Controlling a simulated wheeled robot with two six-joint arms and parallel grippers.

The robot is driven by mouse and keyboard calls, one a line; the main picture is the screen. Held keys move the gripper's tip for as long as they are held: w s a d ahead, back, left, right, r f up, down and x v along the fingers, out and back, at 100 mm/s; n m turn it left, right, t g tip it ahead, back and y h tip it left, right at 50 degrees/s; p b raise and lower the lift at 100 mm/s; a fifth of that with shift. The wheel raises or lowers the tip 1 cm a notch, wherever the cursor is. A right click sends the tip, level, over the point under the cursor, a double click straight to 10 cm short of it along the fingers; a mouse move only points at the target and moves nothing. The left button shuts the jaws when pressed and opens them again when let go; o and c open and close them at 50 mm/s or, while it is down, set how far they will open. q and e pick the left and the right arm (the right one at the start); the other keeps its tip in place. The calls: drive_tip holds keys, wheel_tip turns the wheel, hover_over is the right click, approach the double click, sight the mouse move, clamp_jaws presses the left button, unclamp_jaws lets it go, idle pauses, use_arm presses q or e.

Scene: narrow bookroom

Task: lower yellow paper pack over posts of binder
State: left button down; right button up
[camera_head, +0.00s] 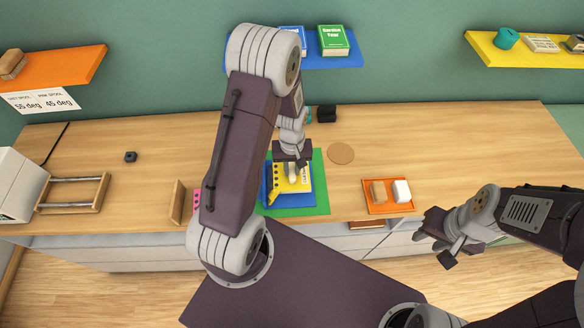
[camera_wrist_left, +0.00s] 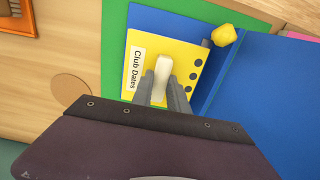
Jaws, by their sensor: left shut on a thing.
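The yellow paper pack (camera_head: 305,184) is labelled "Club Dates" in the left wrist view (camera_wrist_left: 130,95), with a row of dark holes along its right side there. A cream grip block (camera_wrist_left: 162,72) stands on it. My left gripper (camera_wrist_left: 162,88) is shut on that block, above the pack; it also shows in the head view (camera_head: 292,168). The open blue binder (camera_wrist_left: 255,100) lies under and beside the pack, with a yellow knob (camera_wrist_left: 223,35) near the holes. I cannot make out the posts or any gap under the pack. My right gripper (camera_head: 434,248) looks open and empty at the front right.
A green mat (camera_head: 320,180) lies under the binder. An orange tray (camera_head: 378,208) with two small blocks and a round brown disc (camera_head: 340,153) are to the right. A wooden upright (camera_head: 177,202) stands to the left. The desk's right side is clear.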

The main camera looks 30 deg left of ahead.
use_arm(q)
drive_tip(key=shift+f+b, duration=0.95)
drive_tip(key=shift+f, duration=0.5)
drive_tip(key=c, duration=0.6)
unclamp_jaws()
drive_tip(key=shift+r, duration=0.15)
wheel_tip(320, 180, up, 10)
drive_tip(key=p, duration=0.9)
drive_tip(key=shift+r+p, duration=0.4)
drive_tip(key=shift+p, duration=0.1)
wheel_tip(320, 180, up, 9)
drive_tip(key=p, duration=0.8)
